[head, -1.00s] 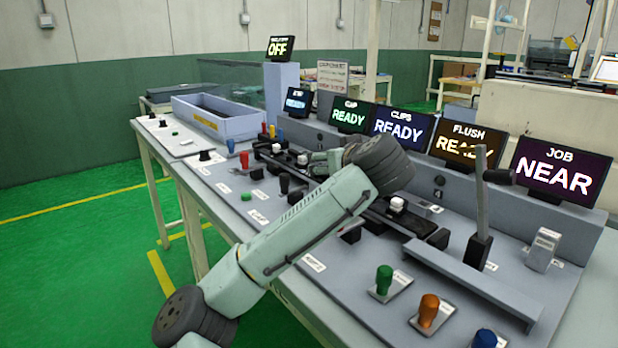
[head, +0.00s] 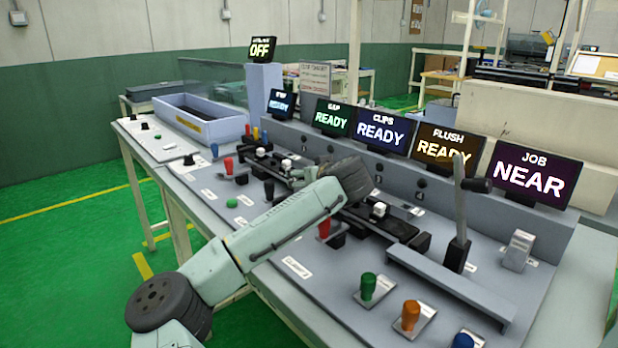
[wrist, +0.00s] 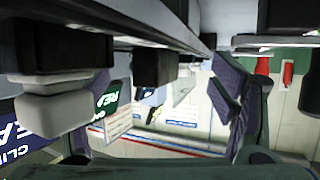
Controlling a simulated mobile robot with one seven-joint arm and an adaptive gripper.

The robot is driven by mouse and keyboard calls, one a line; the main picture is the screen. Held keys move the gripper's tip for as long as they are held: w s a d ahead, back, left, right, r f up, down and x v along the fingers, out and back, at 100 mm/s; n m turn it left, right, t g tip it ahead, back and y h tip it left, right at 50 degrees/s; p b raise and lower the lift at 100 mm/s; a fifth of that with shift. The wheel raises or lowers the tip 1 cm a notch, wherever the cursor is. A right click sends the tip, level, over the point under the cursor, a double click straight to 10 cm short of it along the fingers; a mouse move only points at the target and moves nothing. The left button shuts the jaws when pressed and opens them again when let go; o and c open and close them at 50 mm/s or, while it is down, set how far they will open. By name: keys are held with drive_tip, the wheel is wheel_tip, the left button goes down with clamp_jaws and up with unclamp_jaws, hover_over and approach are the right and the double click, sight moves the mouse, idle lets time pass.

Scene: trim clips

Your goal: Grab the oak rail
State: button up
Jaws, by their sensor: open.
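I cannot pick out an oak-coloured rail in either view. A long dark rail-like fixture (head: 388,219) runs along the bench panel, with white-topped blocks (head: 379,210) on it; part of it is hidden behind my arm. In the head view my gripper is mostly hidden behind my dark wrist joint, close over this fixture. In the wrist view my gripper (wrist: 155,108) is open, one finger at each side. No held thing shows between the fingers. Dark rail undersides and a pale block (wrist: 58,108) fill the top and left of that view, very near.
A black-handled lever (head: 460,215) stands at right behind a raised grey bar (head: 450,285). Green (head: 368,287), orange (head: 410,315) and blue knobs line the front. Lit screens (head: 383,130) stand behind. A grey-blue bin (head: 203,120) sits at far left.

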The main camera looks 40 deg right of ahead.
drive_tip(key=shift+f, duration=0.1)
drive_tip(key=shift+c, duration=0.3)
drive_tip(key=c, duration=1.7)
